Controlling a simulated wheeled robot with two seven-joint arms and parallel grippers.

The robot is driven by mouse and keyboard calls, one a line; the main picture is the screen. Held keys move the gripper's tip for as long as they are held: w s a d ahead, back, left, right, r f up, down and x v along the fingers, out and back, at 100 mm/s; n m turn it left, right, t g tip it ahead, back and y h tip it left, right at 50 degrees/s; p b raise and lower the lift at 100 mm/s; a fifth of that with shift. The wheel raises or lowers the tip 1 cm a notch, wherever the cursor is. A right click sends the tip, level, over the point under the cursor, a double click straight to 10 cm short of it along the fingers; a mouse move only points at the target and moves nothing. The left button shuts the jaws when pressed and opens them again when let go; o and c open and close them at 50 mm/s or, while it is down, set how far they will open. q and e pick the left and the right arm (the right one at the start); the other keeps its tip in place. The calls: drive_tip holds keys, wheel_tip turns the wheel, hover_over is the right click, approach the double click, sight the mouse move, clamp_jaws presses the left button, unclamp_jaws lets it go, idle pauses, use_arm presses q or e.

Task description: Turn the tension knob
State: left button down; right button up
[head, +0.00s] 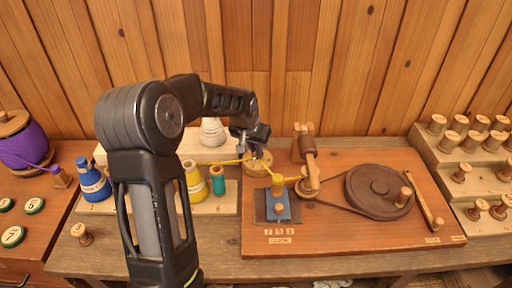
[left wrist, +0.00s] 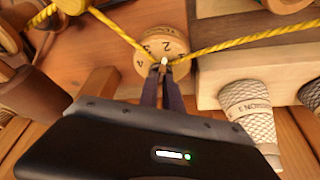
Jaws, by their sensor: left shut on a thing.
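The tension knob (left wrist: 158,38) is a round wooden dial with dark numerals; 2, 3 and 4 can be read in the left wrist view. In the head view the knob (head: 256,167) sits at the back left of the winder board, partly hidden by my gripper. My left gripper (left wrist: 164,70) is shut on the knob at its numbered edge, where a small pale mark shows between the fingertips. It also shows in the head view (head: 257,150), reaching over from the left. My right gripper is not in view.
Yellow thread (head: 228,162) runs past the knob to a blue guide block (head: 278,207). A winder board (head: 350,237) carries a dark wheel (head: 380,190) and belt. Thread cones (head: 193,180) stand left; a rack of spools (head: 470,143) stands right. A plank wall closes the back.

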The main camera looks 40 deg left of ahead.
use_arm(q)
drive_tip(key=shift+f, duration=0.1)
idle(0.3)
drive_tip(key=shift+w+d+n+y+b, duration=0.15)
drive_tip(key=shift+n+y+b, duration=0.15)
drive_tip(key=shift+n+b, duration=0.6)
drive_tip(key=n+b, duration=0.1)
drive_tip(key=n+y+b, duration=0.1)
drive_tip(key=n+b, duration=0.1)
drive_tip(key=shift+d+f+g, duration=0.15)
drive_tip(key=shift+g, duration=0.15)
drive_tip(key=n+b, duration=0.1)
drive_tip(key=n, duration=0.1)
drive_tip(key=shift+w+d+n+g+y+b, duration=0.1)
drive_tip(key=shift+n+g+y+b, duration=0.2)
drive_tip(key=shift+g+y+b, duration=0.1)
drive_tip(key=shift+w+r+n+g+y+b, duration=0.15)
drive_tip(key=shift+n+g+b, duration=0.1)
drive_tip(key=shift+n, duration=0.35)
drive_tip(key=shift+s+r+n+g+y+b, duration=0.1)
drive_tip(key=shift+n+g+y+b, duration=0.1)
drive_tip(key=shift+n, duration=0.4)
drive_tip(key=c, duration=1.5)
unclamp_jaws()
